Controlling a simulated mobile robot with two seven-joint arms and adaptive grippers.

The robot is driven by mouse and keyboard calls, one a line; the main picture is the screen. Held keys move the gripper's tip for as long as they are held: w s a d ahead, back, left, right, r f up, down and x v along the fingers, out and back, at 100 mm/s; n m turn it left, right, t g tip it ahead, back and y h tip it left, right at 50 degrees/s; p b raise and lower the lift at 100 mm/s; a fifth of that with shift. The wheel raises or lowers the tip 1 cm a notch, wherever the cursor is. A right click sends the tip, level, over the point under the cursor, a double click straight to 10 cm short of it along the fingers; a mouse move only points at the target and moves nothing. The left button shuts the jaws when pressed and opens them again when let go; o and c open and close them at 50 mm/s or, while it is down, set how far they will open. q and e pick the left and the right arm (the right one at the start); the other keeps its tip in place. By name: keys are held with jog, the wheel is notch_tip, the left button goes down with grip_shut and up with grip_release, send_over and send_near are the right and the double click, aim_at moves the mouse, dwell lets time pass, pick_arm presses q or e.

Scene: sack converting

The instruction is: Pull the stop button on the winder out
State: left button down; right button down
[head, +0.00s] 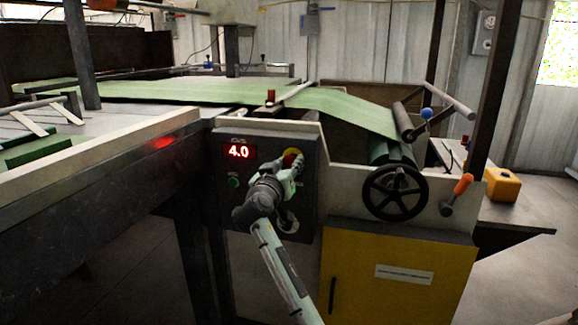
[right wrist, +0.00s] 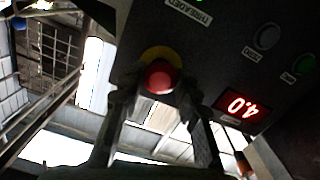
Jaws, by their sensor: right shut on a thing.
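The stop button (right wrist: 160,76) is a red mushroom head on a yellow ring (right wrist: 162,54), on the winder's dark control panel (right wrist: 222,62). In the head view the button (head: 291,154) is partly covered by my right gripper (head: 293,166). My right gripper is shut on the button, with one finger on each side of the red head in the right wrist view (right wrist: 157,98). How far the button stands out from the panel is hard to tell. My left gripper is not in view.
The panel has a red display (head: 238,152) reading 4.0 and a green button (head: 233,182). Right of it are a black handwheel (head: 396,192), an orange-handled lever (head: 461,187) and a yellow cabinet (head: 400,275). Green web (head: 350,108) runs above. A table edge (head: 110,165) lies left.

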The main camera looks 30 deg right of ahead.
jog(key=c, duration=1.1)
grip_release()
jog(key=shift+s+a, duration=0.1)
jog(key=shift+o, duration=0.2)
jog(key=v, duration=0.7)
jog(key=shift+s+a, duration=0.2)
jog(key=s+a+f+n+g+y, duration=0.1)
jog(key=s+f+n+y, duration=0.3)
jog(key=f, duration=0.9)
jog(key=s+a+f+n+g+y, duration=0.15)
jog(key=s+f, duration=0.35)
jog(key=f, duration=0.8)
jog(key=s+a+f+n+g+y, duration=0.1)
jog(key=s+a+f+g+y, duration=0.2)
jog(key=s+f, duration=0.6)
jog(key=s+a+f+n+g+y, duration=0.2)
jog(key=s+a+f+g+y, duration=0.1)
jog(key=s+f, duration=0.6)
jog(key=s+y, duration=0.1)
jog(key=s, duration=0.3)
jog(key=shift+s+a, duration=0.35)
